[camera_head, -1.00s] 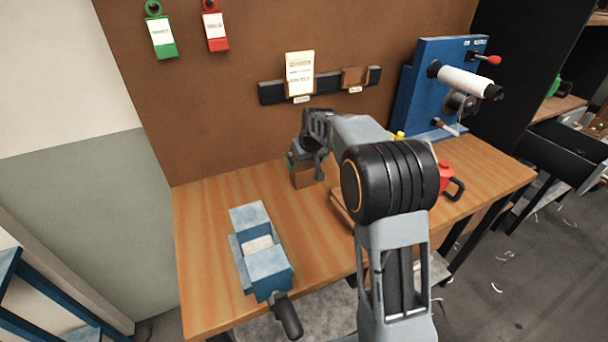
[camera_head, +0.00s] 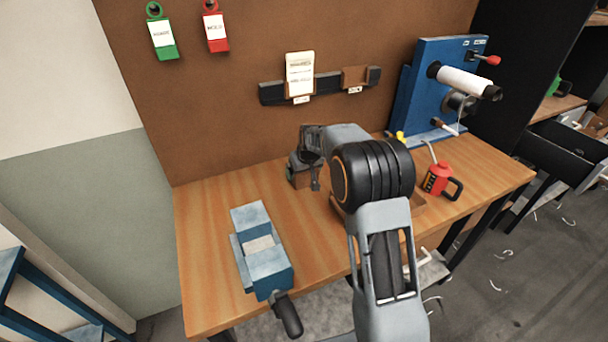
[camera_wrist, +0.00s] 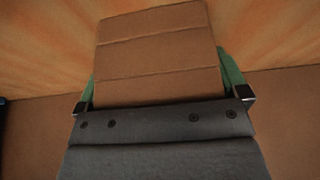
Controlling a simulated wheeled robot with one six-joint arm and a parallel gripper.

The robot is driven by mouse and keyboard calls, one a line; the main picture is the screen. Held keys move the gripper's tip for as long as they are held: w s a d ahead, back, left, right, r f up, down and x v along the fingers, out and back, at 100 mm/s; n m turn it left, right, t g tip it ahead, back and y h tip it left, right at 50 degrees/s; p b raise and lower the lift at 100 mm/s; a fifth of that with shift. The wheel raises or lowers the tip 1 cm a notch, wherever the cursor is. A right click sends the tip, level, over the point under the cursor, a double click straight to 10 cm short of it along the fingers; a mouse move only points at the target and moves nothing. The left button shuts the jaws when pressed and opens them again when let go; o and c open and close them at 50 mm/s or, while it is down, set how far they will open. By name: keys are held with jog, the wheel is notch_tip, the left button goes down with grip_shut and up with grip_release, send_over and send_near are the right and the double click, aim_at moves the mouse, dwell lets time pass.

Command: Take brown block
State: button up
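The brown block (camera_wrist: 155,60) fills the upper middle of the wrist view, with seams across its face. The green-lined fingers of my gripper (camera_wrist: 160,88) lie along its left and right sides. I see no clear gap on either side, but cannot tell whether they press on it. In the head view the block (camera_head: 301,181) stands on the table near the back board, partly hidden by my gripper (camera_head: 304,172), which is low over it.
A blue vise (camera_head: 262,262) is on the wooden table (camera_head: 205,290) at front left. A red can (camera_head: 437,180) stands to the right, near a blue machine with a white spool (camera_head: 466,82). A labelled rack (camera_head: 328,84) is on the board behind.

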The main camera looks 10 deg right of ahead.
jog(key=c, duration=0.7)
jog(key=shift+r, duration=0.1)
jog(key=shift+w+r, duration=0.1)
jog(key=shift+r, duration=0.35)
notch_tip(320, 180, up, 2)
jog(key=shift+r, duration=0.1)
jog(key=s+d+r+b, duration=0.1)
jog(key=s+d+r, duration=0.3)
jog(key=s+r, duration=0.1)
jog(key=s+d+r+b, duration=0.1)
jog(key=s+d+r, duration=0.3)
jog(key=s+d, duration=0.1)
jog(key=shift+s+d+r+b, duration=0.2)
jog(key=shift+d+r+b, duration=0.1)
jog(key=shift+r, duration=0.1)
